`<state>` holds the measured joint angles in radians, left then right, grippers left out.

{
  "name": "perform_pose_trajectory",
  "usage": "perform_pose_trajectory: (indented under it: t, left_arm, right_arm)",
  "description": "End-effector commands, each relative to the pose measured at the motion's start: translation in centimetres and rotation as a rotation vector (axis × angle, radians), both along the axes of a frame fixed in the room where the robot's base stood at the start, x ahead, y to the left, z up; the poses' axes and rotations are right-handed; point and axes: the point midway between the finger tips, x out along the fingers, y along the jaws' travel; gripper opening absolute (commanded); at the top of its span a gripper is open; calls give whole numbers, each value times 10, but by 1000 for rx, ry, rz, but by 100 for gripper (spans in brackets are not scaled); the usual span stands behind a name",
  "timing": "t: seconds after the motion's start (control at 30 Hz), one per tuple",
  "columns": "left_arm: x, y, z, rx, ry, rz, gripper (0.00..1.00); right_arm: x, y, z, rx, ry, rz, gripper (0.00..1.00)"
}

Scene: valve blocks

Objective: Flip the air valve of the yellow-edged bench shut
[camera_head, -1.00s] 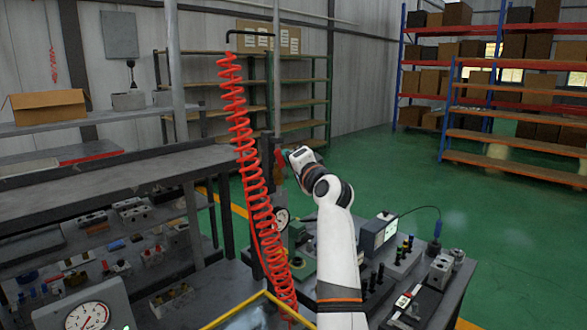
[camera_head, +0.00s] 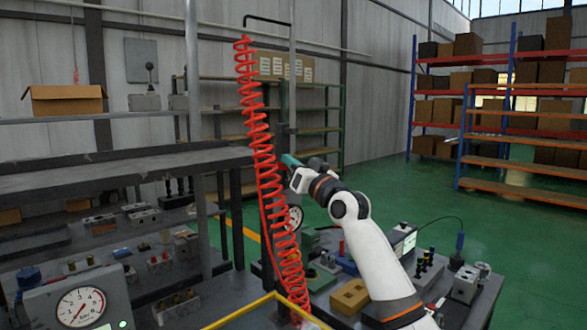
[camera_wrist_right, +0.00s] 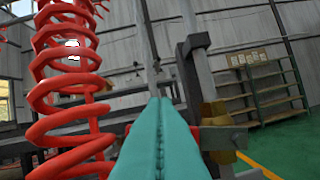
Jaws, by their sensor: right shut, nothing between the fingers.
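My right gripper (camera_head: 289,160) reaches in from the right, with its teal fingers together and empty, close to the red coiled hose in the head view. In the right wrist view the shut fingers (camera_wrist_right: 160,105) point at a grey upright pipe. A brass fitting (camera_wrist_right: 217,115), which looks like the air valve, is on this pipe just right of the fingertips. A bit of red shows between the fingers and the brass; whether they touch it I cannot tell. The lever's position is unclear. The yellow-edged bench (camera_head: 238,311) shows at the bottom of the head view. My left gripper is not in view.
The red coiled hose (camera_head: 266,170) hangs just left of my right gripper. A round gauge (camera_head: 295,218) is below it. A grey box with a dial (camera_head: 80,307) stands at lower left. Valve blocks crowd the grey benches. Green floor (camera_head: 390,185) is free behind.

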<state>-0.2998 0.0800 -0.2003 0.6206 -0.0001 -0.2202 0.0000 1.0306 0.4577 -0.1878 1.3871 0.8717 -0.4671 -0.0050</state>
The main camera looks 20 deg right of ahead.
Motion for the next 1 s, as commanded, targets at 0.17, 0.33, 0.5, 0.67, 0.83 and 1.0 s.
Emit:
perform_pose_trajectory:
  t: [0.17, 0.33, 0.5, 0.67, 0.83, 1.0]
  left_arm:
    - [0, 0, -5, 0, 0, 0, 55]
    - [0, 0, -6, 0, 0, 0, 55]
    - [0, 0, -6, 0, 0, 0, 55]
    - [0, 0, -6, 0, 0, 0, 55]
    - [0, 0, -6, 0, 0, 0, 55]
    - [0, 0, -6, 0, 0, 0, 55]
  right_arm:
    - [-1, 4, -7, 6, 2, 2, 0]
    - [-1, 5, -11, 8, 2, 3, 0]
    - [-2, 6, -13, 9, 2, 3, 0]
    - [-2, 6, -14, 9, 3, 2, 0]
    - [-2, 6, -14, 9, 3, 2, 0]
    - [-2, 6, -14, 9, 3, 2, 0]
